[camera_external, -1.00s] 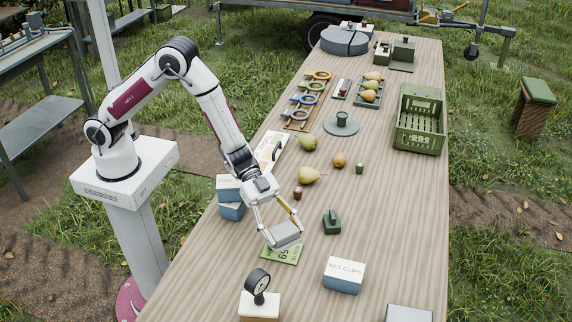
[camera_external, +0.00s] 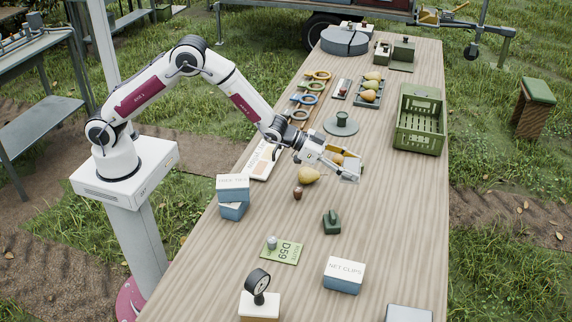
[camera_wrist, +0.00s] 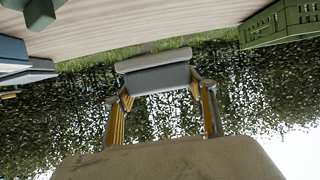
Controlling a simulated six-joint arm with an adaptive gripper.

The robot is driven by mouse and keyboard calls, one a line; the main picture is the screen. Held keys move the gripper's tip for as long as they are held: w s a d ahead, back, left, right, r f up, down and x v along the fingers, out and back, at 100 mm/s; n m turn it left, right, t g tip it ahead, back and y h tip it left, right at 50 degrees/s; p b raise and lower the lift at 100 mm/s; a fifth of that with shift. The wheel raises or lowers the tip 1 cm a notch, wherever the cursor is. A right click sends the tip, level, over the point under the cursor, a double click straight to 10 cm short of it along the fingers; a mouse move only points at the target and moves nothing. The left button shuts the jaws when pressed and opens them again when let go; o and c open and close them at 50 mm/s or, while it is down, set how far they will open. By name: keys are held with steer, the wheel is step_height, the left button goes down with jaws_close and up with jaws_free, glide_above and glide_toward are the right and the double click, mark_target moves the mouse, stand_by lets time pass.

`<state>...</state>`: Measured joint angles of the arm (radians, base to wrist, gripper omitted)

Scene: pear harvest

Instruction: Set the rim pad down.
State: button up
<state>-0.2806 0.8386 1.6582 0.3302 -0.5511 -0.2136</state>
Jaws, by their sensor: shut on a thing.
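My gripper (camera_external: 347,176) is above the middle of the table, near the orange and yellow pears. Its jaws are shut on a flat grey pad, taken as the rim pad (camera_wrist: 158,79). In the wrist view, the pad spans the space between the two yellow-sided fingers, with a paler strip along its far edge. The pad shows only small in the external view. It is held clear of the tabletop, though its exact height is hard to judge. The arm's end partly hides a pear (camera_external: 337,159) behind it.
A yellow pear (camera_external: 309,175) and a small brown-red item (camera_external: 297,193) lie close by. A green crate (camera_external: 418,138) stands right; a grey round stand (camera_external: 341,125) is behind. A green card marked D59 (camera_external: 287,250) lies in front with a small grey piece. Right-centre table is clear.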

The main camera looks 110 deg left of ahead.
steer(key=a+r+n+g+y, duration=0.15)
steer(key=a+n+y, duration=0.4)
steer(key=a, duration=1.05)
steer(key=s+a+f+n+g+y, duration=0.1)
steer(key=s+a+n+g+y, duration=0.1)
steer(key=a, duration=0.5)
steer(key=s+a+f+n+g+y, duration=0.2)
steer(key=s+a+n+g, duration=0.3)
steer(key=a, duration=0.3)
steer(key=shift+s+a+f+y, duration=0.2)
steer(key=shift+s+y, duration=0.55)
steer(key=shift+y, duration=0.1)
steer(key=shift+f, duration=0.1)
steer(key=shift+t, duration=0.25)
steer(key=shift+f, duration=3.05)
steer(key=shift+f, duration=1.85)
